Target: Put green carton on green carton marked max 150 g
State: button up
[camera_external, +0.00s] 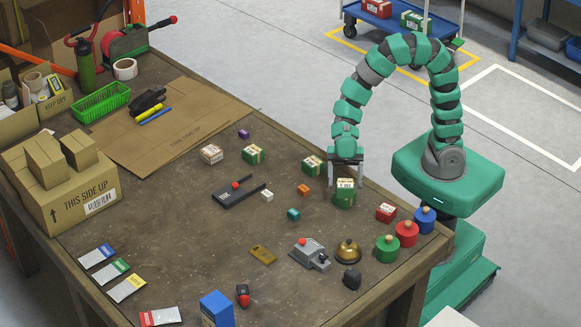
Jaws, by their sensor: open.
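A green carton (344,198) with a pale label near its top stands near the table's right edge. It looks taller than the other green cartons; I cannot tell whether it is one carton or two stacked. My gripper (346,178) points down right over it, its open fingers at either side of the top. Whether they touch it is unclear. Two more green cartons stand to the left: one close by (313,165) and one farther off (253,154). The print on the cartons is too small for me to read a 150 g mark.
Near the gripper are a small orange block (304,190), a red carton (386,212) and blue, red and green knobbed weights (406,234). A bell (348,251) and a grey device (309,253) stand in front. A black bracket (238,194) lies left. Large cardboard boxes (75,205) fill the left side.

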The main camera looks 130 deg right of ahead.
jog(key=shift+s+d+r, duration=0.1)
jog(key=shift+r, duration=0.1)
jog(key=p+v, duration=0.4)
jog(key=v, duration=0.7)
jog(key=shift+s+d+p, duration=0.2)
jog(key=shift+s+p, duration=0.05)
jog(key=shift+p, duration=0.05)
